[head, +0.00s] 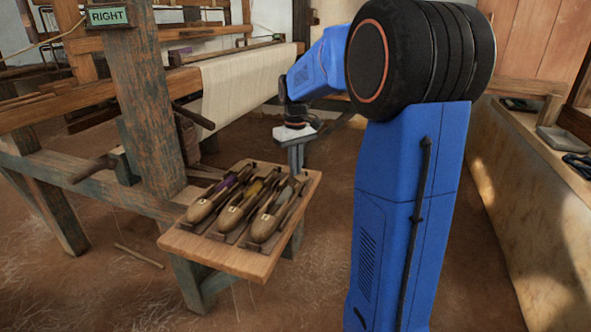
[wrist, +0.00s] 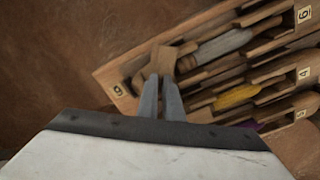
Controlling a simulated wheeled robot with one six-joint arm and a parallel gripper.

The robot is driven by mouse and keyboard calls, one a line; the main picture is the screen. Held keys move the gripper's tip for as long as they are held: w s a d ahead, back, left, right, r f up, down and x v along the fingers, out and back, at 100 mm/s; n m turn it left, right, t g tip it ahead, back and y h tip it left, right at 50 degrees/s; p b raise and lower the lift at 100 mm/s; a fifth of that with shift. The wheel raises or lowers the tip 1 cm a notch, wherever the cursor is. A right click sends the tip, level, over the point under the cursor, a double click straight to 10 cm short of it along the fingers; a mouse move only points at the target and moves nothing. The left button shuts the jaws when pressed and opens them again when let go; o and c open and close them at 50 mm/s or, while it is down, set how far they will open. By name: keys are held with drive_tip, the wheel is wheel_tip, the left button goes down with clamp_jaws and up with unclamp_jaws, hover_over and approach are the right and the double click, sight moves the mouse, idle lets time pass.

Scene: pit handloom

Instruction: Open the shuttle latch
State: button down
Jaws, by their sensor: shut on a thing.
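A wooden shuttle tray (head: 222,254) holds three wooden shuttles with purple, yellow (head: 244,203) and grey (head: 272,215) thread. My gripper (head: 297,168) points down at its far right corner. In the wrist view, my gripper (wrist: 161,82) has its narrow grey fingers close together on a small tan wooden piece (wrist: 164,57), which looks like the shuttle latch.
The loom frame (head: 150,110) with a green RIGHT sign (head: 109,16) stands left of the tray. White cloth (head: 240,88) stretches behind it. A bench (head: 540,190) runs along the right. Number labels (wrist: 304,14) mark the tray. The earthen floor between is mostly clear.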

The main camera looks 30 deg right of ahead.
drive_tip(key=n, duration=0.7)
idle(0.6)
drive_tip(key=c, duration=1.9)
unclamp_jaws()
